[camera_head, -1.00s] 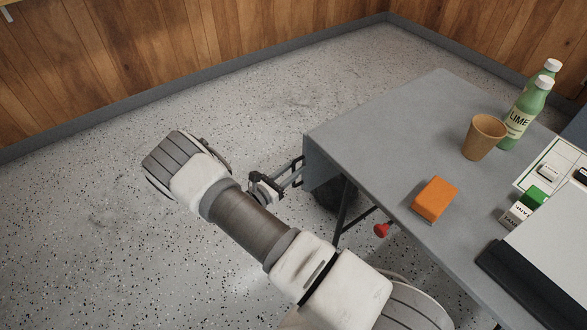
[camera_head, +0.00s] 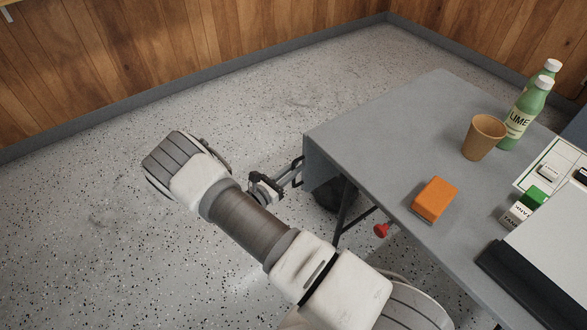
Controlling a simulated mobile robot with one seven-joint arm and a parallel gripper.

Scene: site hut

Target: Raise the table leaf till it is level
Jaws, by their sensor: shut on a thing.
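The grey table leaf (camera_head: 319,170) hangs steeply down from the left end of the grey table (camera_head: 385,130). Only a narrow part of its face shows. My gripper (camera_head: 297,172) is at the leaf's left side, low beside the table end, and is shut on the leaf. The exact grip point is small and partly hidden. My arm reaches in from the bottom of the picture.
On the table stand an orange box (camera_head: 434,199), a brown cup (camera_head: 483,137) and green bottles (camera_head: 522,115). A red knob (camera_head: 381,230) shows under the table's edge. A dark round thing (camera_head: 328,196) is beneath the leaf. Speckled floor to the left is clear.

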